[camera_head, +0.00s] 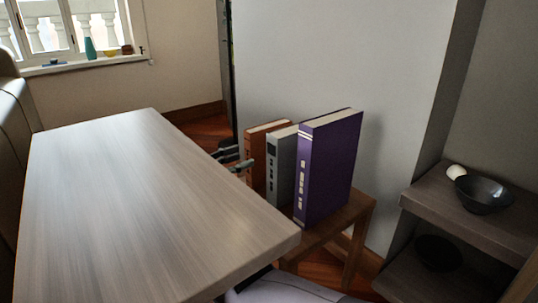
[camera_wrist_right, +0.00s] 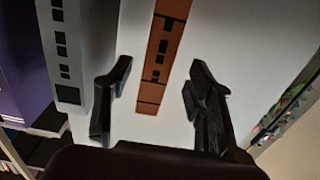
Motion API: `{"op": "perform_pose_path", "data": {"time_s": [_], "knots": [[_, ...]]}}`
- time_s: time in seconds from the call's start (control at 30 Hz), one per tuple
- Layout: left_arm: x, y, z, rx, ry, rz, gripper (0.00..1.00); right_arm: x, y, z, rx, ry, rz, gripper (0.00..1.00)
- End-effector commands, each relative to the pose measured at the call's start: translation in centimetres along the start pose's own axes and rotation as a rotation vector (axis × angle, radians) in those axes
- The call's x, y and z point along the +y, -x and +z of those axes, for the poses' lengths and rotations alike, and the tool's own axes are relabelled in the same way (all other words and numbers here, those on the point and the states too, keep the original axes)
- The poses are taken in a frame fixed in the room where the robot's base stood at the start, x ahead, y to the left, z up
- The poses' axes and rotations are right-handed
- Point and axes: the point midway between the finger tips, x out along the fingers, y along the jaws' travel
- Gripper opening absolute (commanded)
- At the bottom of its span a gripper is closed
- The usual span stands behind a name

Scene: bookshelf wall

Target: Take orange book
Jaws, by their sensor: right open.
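The orange book (camera_head: 266,133) stands upright on a small wooden stand (camera_head: 336,223), at the left end of a row of three books. In the right wrist view the orange book's spine (camera_wrist_right: 163,55) with dark marks lies ahead, between the two fingers. My right gripper (camera_head: 240,158) is at the spine side of the orange book, partly hidden behind the table edge. Its jaws (camera_wrist_right: 160,82) are open with nothing held. The fingertips appear short of the book, but contact is hard to tell. My left gripper is not in view.
A grey book (camera_head: 283,165) and a thicker purple book (camera_head: 328,165) stand right of the orange one. A large wooden table (camera_head: 140,200) fills the left foreground. Shelves at right hold a dark bowl (camera_head: 483,194) and a whitish round object (camera_head: 456,171).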

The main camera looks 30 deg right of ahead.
Motion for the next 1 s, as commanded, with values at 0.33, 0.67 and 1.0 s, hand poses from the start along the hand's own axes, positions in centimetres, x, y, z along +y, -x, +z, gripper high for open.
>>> {"op": "perform_pose_path", "data": {"time_s": [0.33,0.67,1.0], "knots": [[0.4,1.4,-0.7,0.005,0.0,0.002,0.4,0.0,-4.2,0.2,-0.001,0.0,0.0,0.5],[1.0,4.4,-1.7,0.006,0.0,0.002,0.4,0.3,-8.3,0.0,-0.001,-0.001,0.002,0.5],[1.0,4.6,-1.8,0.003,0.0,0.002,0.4,0.2,-9.3,-0.5,-0.001,0.002,-0.001,0.5]]}}
